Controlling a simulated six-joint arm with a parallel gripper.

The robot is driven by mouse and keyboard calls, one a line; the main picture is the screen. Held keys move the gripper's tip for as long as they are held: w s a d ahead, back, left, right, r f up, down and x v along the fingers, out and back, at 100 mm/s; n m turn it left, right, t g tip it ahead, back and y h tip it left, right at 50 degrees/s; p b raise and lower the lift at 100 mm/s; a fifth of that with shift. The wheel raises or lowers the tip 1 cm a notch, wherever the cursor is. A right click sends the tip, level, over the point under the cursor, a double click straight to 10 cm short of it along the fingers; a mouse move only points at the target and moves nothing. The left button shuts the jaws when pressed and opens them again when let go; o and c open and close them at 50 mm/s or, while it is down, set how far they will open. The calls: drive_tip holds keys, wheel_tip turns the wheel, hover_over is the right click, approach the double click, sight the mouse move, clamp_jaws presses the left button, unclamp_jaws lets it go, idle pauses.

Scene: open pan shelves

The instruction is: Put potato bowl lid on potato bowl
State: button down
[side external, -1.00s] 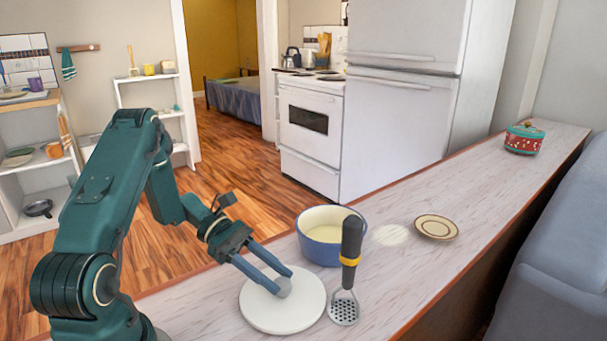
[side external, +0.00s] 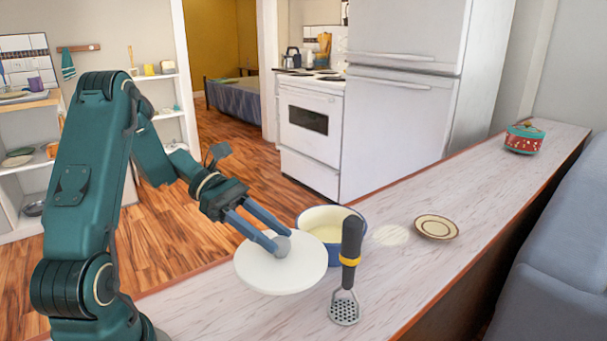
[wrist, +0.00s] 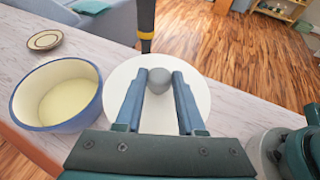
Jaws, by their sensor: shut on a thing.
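The potato bowl lid (side external: 262,274) is a white disc with a grey round knob (side external: 282,246). My gripper (side external: 275,246) is shut on the knob and holds the lid above the counter, slightly tilted. In the wrist view the fingers close on the knob (wrist: 160,81) from both sides. The potato bowl (side external: 322,216) is blue outside and cream inside, with a pale yellow filling, and stands open just behind the lid. In the wrist view the bowl (wrist: 35,115) is left of the lid (wrist: 200,92). The lid hides part of the bowl in the side view.
A masher (side external: 349,270) with a dark handle stands right of the lid, close to the bowl. A small brown-rimmed plate (side external: 437,227) lies beyond a pale round patch.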

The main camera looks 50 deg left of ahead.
wheel_tip(320, 180, up, 18)
drive_tip(key=s+d+r+m+g, duration=0.1)
drive_tip(key=d+r, duration=0.2)
drive_tip(key=d, duration=0.2)
drive_tip(key=n+t, duration=0.1)
hover_over(285, 241)
drive_tip(key=s+a, duration=0.1)
drive_tip(key=a, duration=0.2)
drive_tip(key=shift+s+d+f, duration=0.1)
drive_tip(key=shift+f, duration=0.45)
drive_tip(key=shift+s+d+f, duration=0.1)
drive_tip(key=shift+f, duration=0.45)
idle(1.0)
